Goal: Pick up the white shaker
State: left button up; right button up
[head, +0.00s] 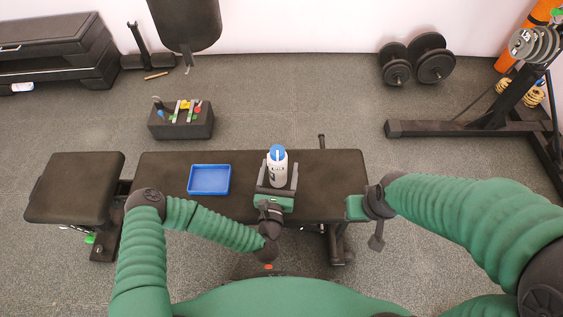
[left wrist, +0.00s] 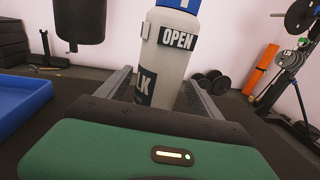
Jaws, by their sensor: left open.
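The white shaker (head: 277,168) with a blue lid stands upright on the black bench. My left gripper (head: 277,178) is open, with one finger on each side of the shaker. In the left wrist view the shaker (left wrist: 167,55) rises between the two fingers and shows dark labels, one reading "OPEN". Gaps to the fingers are hard to judge there. The shaker's base is hidden behind the gripper body. My right gripper (head: 357,207) is at the bench's right end, away from the shaker; its fingers cannot be made out clearly.
A blue tray (head: 209,191) lies on the bench (head: 160,165) left of the shaker. The bench top between tray and shaker is clear. A black box with coloured items (head: 181,122) stands on the floor behind. Dumbbells (head: 397,70) and a weight rack (head: 470,128) are at the right.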

pick_arm(q)
jog(key=shift+s+a+r, duration=0.1)
jog(key=shift+s+r, duration=0.05)
jog(key=shift+r, duration=0.05)
jog(key=shift+c, duration=0.6)
jog(key=shift+a+f, duration=0.2)
jog(key=shift+f, duration=0.05)
jog(key=c, duration=0.5)
jog(key=shift+d+r, duration=0.1)
jog(key=shift+d, duration=0.05)
grip_shut()
pick_arm(e)
jog(key=shift+s+a+r, duration=0.1)
jog(key=shift+a, duration=0.1)
pick_arm(q)
jog(key=shift+r, duration=0.15)
pick_arm(e)
jog(key=shift+r, duration=0.1)
